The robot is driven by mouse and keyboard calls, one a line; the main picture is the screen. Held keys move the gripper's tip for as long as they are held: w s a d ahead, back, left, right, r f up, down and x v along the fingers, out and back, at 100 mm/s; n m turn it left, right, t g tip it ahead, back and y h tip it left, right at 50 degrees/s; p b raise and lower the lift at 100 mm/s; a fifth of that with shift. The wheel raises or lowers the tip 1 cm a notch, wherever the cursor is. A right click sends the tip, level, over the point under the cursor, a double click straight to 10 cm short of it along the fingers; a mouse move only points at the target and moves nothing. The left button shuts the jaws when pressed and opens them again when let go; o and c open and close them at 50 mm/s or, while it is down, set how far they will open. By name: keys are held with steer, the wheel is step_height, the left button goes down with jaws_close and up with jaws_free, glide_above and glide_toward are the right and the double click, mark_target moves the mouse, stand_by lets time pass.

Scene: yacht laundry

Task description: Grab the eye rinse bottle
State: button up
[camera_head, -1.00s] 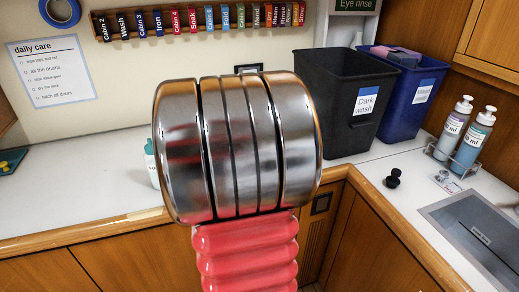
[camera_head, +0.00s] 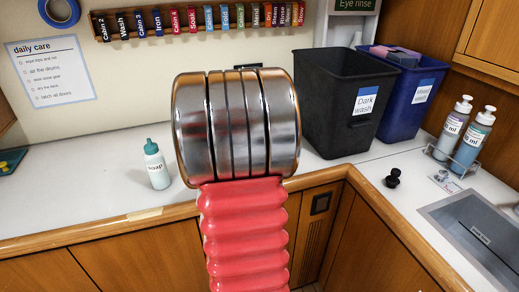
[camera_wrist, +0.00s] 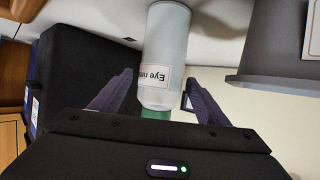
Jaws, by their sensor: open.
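The eye rinse bottle (camera_wrist: 168,40) is pale with a green cap and a white label reading "Eye rin…", upside down in the wrist view. My gripper (camera_wrist: 160,80) is open, with one dark finger on each side of the bottle's cap end. Gaps show between the fingers and the bottle, and I cannot tell how deep it sits between them. In the head view the bottle and my gripper are hidden behind my arm.
A soap bottle (camera_head: 157,170) stands on the white counter (camera_head: 85,180) left of my arm. A black dark-wash bin (camera_head: 335,95) and a blue bin (camera_head: 408,90) stand to the right. Two pump bottles (camera_head: 465,135) sit in a rack. A grey object (camera_wrist: 275,45) is close right in the wrist view.

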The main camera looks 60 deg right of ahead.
steer(key=c, duration=1.4)
